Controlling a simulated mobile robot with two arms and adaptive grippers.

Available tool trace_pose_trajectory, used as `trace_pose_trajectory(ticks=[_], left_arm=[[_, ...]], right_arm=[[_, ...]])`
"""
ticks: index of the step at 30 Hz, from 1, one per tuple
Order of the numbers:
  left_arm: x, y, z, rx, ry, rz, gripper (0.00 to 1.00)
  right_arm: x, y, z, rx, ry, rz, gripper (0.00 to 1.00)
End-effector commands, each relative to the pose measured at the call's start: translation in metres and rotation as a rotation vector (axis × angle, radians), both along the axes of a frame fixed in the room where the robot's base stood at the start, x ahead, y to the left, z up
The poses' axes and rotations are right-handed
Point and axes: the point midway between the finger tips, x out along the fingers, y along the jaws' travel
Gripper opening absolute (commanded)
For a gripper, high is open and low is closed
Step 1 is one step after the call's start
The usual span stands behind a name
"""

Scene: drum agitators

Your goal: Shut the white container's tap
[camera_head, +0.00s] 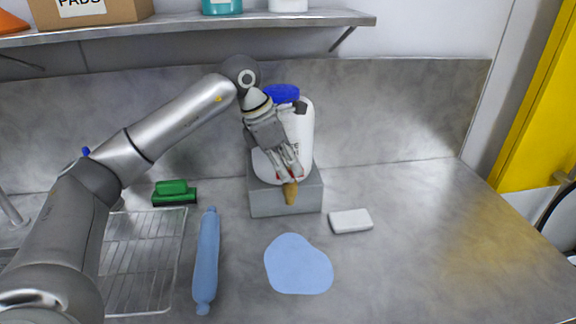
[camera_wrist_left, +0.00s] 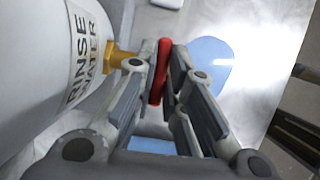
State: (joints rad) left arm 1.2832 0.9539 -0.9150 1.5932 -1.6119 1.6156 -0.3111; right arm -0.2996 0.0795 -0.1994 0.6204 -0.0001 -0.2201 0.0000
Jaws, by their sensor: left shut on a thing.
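The white container (camera_head: 305,128) with a blue cap (camera_head: 281,94) stands on a grey block (camera_head: 286,201) by the back wall. In the left wrist view its side (camera_wrist_left: 40,60) reads "RINSE WATER". Its brass tap (camera_wrist_left: 120,56) sticks out low at the front; the spout end (camera_head: 291,193) shows below my gripper in the head view. My left gripper (camera_head: 289,175) is in front of the container, shut on the tap's red handle (camera_wrist_left: 160,72), which lies between the fingers. The gripper partly hides the tap in the head view. My right gripper is not in view.
A flat blue puddle-like patch (camera_head: 298,264) lies on the counter before the block. A white bar (camera_head: 350,221) lies to its right. A blue roll-like object (camera_head: 206,262), a wire rack (camera_head: 143,258) and a green brush (camera_head: 174,193) are left. A shelf (camera_head: 200,25) hangs above.

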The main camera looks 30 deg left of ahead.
Motion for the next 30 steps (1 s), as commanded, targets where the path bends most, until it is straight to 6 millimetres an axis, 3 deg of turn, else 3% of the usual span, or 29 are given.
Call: trace_pose_trajectory(ticks=[18,19,23,30], left_arm=[[0.0009,0.0006,0.0015,0.001,-0.004,-0.051,0.00],[0.0009,0.0006,0.0015,0.001,-0.004,-0.051,0.14],[0.0008,0.0005,0.0011,0.001,-0.004,-0.050,0.31],[0.0006,0.0004,0.0004,0.001,-0.001,-0.050,0.33]], right_arm=[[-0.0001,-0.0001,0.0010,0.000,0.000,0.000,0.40],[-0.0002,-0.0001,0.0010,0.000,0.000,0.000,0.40],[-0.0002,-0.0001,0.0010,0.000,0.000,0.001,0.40],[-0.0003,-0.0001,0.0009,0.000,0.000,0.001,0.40]])
